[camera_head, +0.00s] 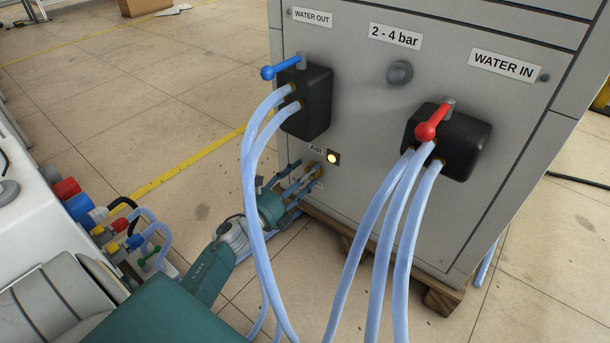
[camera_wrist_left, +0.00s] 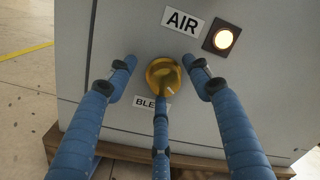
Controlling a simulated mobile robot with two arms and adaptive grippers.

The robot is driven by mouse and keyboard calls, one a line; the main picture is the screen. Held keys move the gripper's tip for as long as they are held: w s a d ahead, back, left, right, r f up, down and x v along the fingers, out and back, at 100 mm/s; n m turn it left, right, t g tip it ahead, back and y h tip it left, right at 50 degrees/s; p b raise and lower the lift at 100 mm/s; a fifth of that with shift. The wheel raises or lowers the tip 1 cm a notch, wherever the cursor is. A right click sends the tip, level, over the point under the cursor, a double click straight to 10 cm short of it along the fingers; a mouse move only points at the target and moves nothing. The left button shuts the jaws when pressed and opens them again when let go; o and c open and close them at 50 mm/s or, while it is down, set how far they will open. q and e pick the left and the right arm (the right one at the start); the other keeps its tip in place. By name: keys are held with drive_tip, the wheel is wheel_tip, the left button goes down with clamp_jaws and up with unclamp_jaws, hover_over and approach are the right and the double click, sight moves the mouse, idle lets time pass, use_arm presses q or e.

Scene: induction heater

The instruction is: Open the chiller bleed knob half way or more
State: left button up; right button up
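The bleed knob (camera_wrist_left: 163,75) is a round brass knob on the grey cabinet front, just above a partly covered "BLE..." label (camera_wrist_left: 148,101) in the left wrist view. My left gripper (camera_wrist_left: 160,78) has three blue fingers. Two are spread apart on either side of the knob, and the third comes up from below, its tip overlapping the knob's lower part. Whether any finger touches the knob I cannot tell. In the head view my left gripper (camera_head: 301,178) is low at the cabinet front, fingers pointing at it, and the knob is small and mostly hidden. My right gripper is not in view.
An "AIR" label (camera_wrist_left: 183,22) and a lit yellow lamp (camera_wrist_left: 222,38) are above the knob. Pale blue hoses (camera_head: 372,255) hang from the blue-handled valve (camera_head: 283,67) and the red-handled valve (camera_head: 434,121), passing close to my left arm. The cabinet stands on a wooden pallet (camera_head: 441,302).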

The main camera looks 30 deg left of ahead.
use_arm(q)
drive_tip(key=shift+d, duration=0.1)
drive_tip(key=s+a, duration=0.1)
drive_tip(key=s, duration=1.1)
drive_tip(key=shift+a+f, duration=0.25)
drive_tip(key=shift+f, duration=0.1)
